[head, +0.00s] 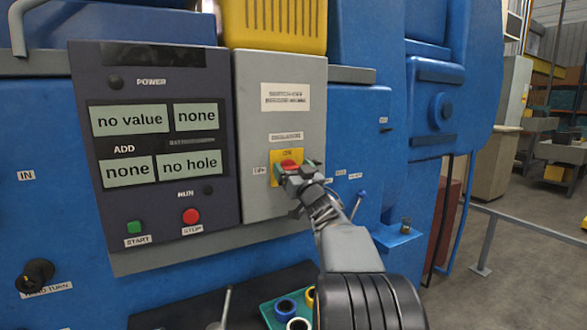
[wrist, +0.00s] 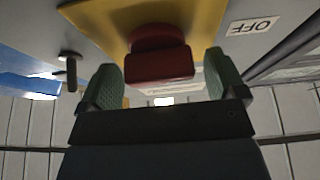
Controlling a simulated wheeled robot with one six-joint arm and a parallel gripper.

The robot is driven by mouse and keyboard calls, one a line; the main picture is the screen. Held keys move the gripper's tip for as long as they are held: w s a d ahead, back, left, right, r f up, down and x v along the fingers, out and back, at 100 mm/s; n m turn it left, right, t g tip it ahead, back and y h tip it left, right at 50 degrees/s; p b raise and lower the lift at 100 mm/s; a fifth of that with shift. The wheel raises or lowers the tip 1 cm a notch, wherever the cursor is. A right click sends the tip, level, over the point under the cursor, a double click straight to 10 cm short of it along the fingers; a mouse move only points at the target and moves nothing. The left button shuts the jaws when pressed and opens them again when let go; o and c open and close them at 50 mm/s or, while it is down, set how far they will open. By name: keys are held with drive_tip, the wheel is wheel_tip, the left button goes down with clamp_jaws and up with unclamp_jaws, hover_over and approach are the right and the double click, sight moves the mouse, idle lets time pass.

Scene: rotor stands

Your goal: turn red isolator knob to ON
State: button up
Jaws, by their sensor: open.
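The red isolator knob (head: 290,164) sits on a yellow plate (head: 287,154) on the grey box, under a small label. My gripper (head: 299,170) is at the knob and partly covers it in the head view. In the wrist view the red knob (wrist: 160,62) lies between the two green fingertips (wrist: 162,80), with a visible gap on each side. The fingers are open and do not grip it. The yellow plate (wrist: 100,18) is behind the knob. An OFF label (wrist: 253,26) reads upside down at the right of the wrist view.
A dark control panel (head: 160,212) with displays, a green start button (head: 134,227) and a red stop button (head: 190,216) is left of the grey box (head: 268,205). A green tray (head: 268,312) with rings stands below.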

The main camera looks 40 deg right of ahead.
drive_tip(key=c, duration=0.9)
